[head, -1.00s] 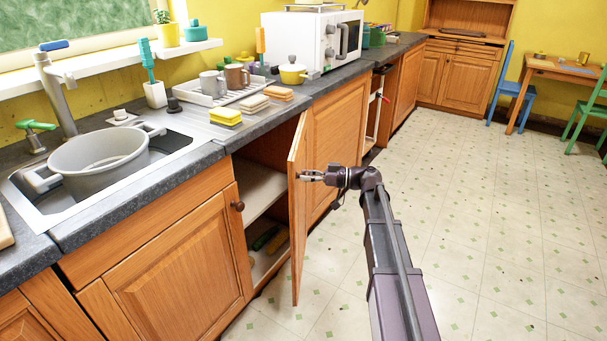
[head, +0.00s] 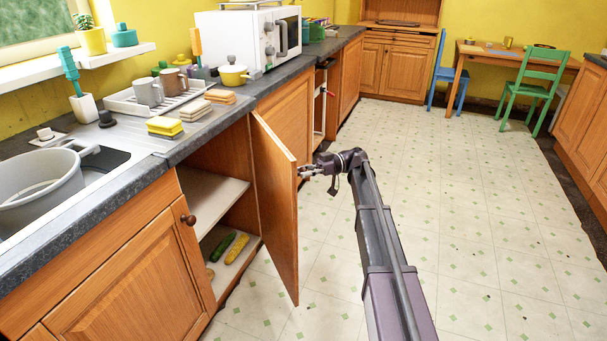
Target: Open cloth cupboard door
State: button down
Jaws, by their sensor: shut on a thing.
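The cupboard door (head: 274,203) is a wooden panel under the counter, swung well out from its frame into the room. Inside the cupboard (head: 213,200) a pale shelf shows, and green and yellow vegetables (head: 229,248) lie on its floor; I see no cloth there. My gripper (head: 306,171) is at the door's free edge, on its outer side, and is shut on the door, probably at its knob. The knob itself is hidden by my fingers or too small to make out.
A closed cupboard door with a dark knob (head: 188,219) is at the near left. The counter (head: 232,110) above carries sponges (head: 165,126), a dish rack and a microwave (head: 250,38). The tiled floor (head: 440,200) to the right is clear. A green chair (head: 534,88) stands far off.

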jog(key=shift+s+d, duration=0.1)
jog(key=shift+s, duration=0.05)
jog(key=shift+s, duration=0.1)
jog(key=shift+c, duration=1.9)
grip_release()
jog(key=shift+o, duration=1)
